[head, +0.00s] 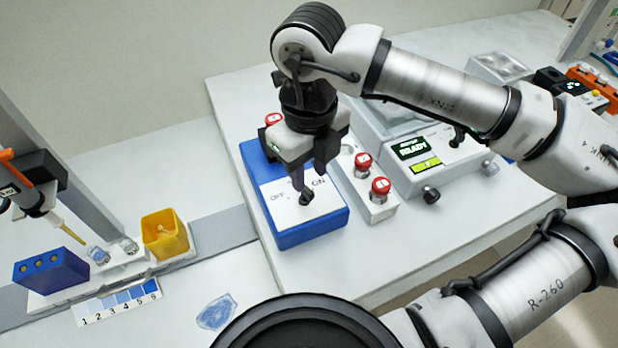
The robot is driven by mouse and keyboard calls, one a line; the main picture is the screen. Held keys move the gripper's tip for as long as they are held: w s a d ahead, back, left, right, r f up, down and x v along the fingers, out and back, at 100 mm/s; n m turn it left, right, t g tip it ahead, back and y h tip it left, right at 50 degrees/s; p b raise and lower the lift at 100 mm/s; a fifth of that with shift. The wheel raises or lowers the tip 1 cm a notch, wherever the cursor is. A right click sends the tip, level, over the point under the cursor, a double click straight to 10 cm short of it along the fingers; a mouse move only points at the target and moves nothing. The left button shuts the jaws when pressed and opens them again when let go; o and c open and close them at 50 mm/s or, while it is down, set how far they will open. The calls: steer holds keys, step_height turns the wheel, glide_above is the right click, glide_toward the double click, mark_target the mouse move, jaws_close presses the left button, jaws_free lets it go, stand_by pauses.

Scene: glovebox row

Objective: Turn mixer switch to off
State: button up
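The mixer switch is a blue box (312,235) with a white top plate (285,216) marked OFF on the left and ON on the right. A small dark lever or knob (306,200) shows near the middle of the plate, at my fingertips. My gripper (306,187) points down over the plate, with its fingers at the dark part. The fingers hide part of the plate and lever. I cannot tell whether they are closed on it, or which way the lever leans.
Behind is a device with a READY display (411,148). At left are a yellow cup (164,234), a blue block (50,272) and a numbered strip (118,301). Bare bench lies in front of the box.

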mark_target(309, 191)
steer(key=shift+f, duration=2.2)
steer(key=shift+c, duration=0.3)
jaws_close()
